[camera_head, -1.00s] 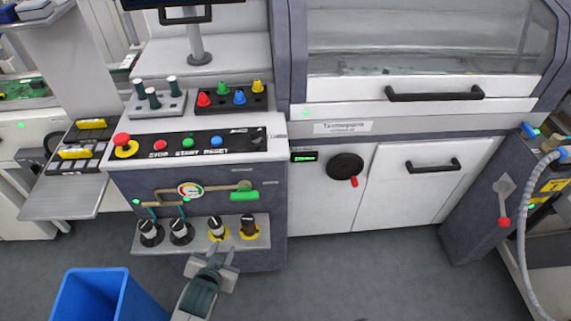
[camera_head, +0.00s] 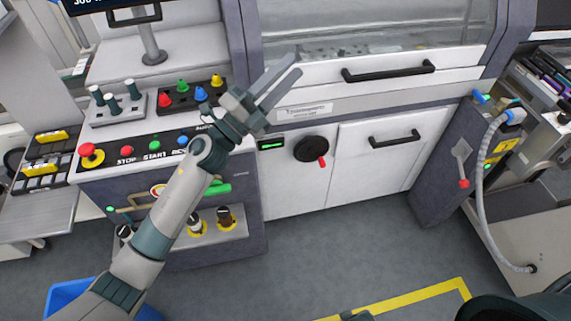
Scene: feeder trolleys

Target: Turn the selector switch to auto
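The black control panel (camera_head: 108,155) on the machine's left front carries a red mushroom button on a yellow base (camera_head: 91,155) and the stop, start and reset buttons. The selector switch, at the panel's right end, is hidden behind my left gripper and wrist. My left gripper (camera_head: 295,66) is raised over that end, fingers pointing up and right, apart and empty. I cannot tell whether it touches anything. A dark part of mine shows at the bottom right, but my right gripper's fingers are not in view.
Colored knobs (camera_head: 182,87) and grey posts (camera_head: 112,104) stand above the panel. A black handwheel (camera_head: 311,149) with a red knob is to the right. A shelf with knobs (camera_head: 226,217) is below, and a blue bin (camera_head: 66,296) at bottom left.

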